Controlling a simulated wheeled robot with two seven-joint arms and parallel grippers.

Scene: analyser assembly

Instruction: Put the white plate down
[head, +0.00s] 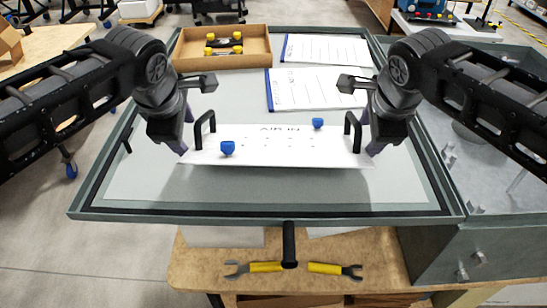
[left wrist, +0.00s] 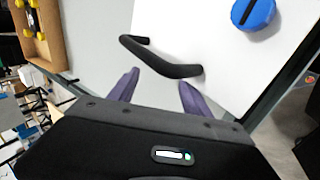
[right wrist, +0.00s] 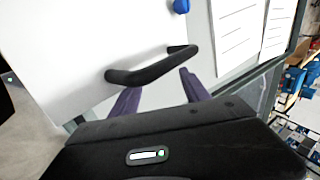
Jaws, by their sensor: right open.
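The white plate (head: 275,150) lies level over the grey analyser panel (head: 400,190), with a shadow along its front edge. It carries "AIR IN" lettering, two blue knobs (head: 227,148) (head: 318,123) and a black handle at each end. My left gripper (head: 188,147) is at the left handle (head: 205,127); in the left wrist view its purple fingers (left wrist: 158,90) stand apart, with the handle just beyond them. My right gripper (head: 368,147) is at the right handle (head: 352,132); its fingers (right wrist: 160,92) are also apart near the handle. Whether the plate touches the panel all round is hidden.
A wooden tray (head: 220,60) with yellow-ended parts sits at the back left. Two printed sheets (head: 315,90) (head: 325,50) lie behind the plate. Yellow-handled wrenches (head: 265,267) (head: 325,268) lie on the wooden bench in front. A grey housing (head: 490,150) stands at the right.

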